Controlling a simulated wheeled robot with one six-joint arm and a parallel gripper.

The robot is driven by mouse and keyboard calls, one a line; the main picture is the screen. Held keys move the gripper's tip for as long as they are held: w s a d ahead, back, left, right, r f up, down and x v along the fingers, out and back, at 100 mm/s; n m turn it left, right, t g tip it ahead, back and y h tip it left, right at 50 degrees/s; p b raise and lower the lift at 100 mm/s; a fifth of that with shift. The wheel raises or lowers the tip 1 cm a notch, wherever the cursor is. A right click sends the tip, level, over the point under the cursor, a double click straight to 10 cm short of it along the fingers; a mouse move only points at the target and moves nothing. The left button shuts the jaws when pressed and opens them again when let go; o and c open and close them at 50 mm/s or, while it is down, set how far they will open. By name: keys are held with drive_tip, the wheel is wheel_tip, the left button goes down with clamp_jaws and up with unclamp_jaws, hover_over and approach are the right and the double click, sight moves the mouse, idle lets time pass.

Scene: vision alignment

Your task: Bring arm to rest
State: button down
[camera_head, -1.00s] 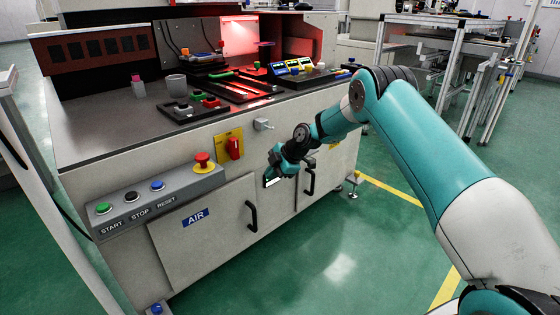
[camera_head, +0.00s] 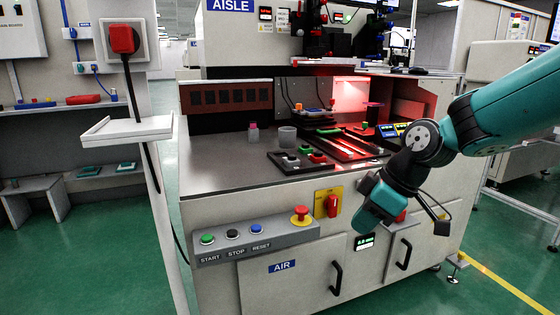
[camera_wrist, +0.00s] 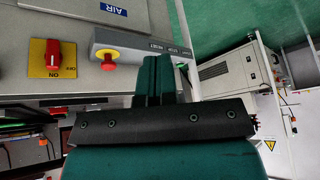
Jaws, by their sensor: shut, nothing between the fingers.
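My teal and dark arm reaches in from the right in the head view. My gripper (camera_head: 368,222) hangs in front of the machine's front face, to the right of the red rotary switch, pointing down and to the left. In the wrist view, my gripper (camera_wrist: 155,75) has its two fingers together, with nothing between them. Beyond the fingers lie the machine's button panel and its front face. The gripper appears apart from the machine, though the exact gap cannot be told.
The grey machine (camera_head: 215,176) has a red emergency button (camera_head: 301,214), a red rotary switch (camera_head: 332,205) on a yellow plate, and a button panel (camera_head: 270,241). A white post with a shelf (camera_head: 128,129) stands at left. Green floor (camera_head: 100,270) is open at lower left.

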drive_tip(key=s+r+m+g+h, duration=0.1)
drive_tip(key=s+m, duration=0.2)
drive_tip(key=s, duration=0.9)
drive_tip(key=s+r+m+g, duration=0.1)
drive_tip(key=s+r+m, duration=0.15)
drive_tip(key=s, duration=0.95)
wheel_tip(320, 180, up, 33)
drive_tip(key=p, duration=3.3)
drive_tip(key=shift+a+f+p, duration=0.2)
drive_tip(key=shift+a+p, duration=0.1)
drive_tip(key=shift+a, duration=0.1)
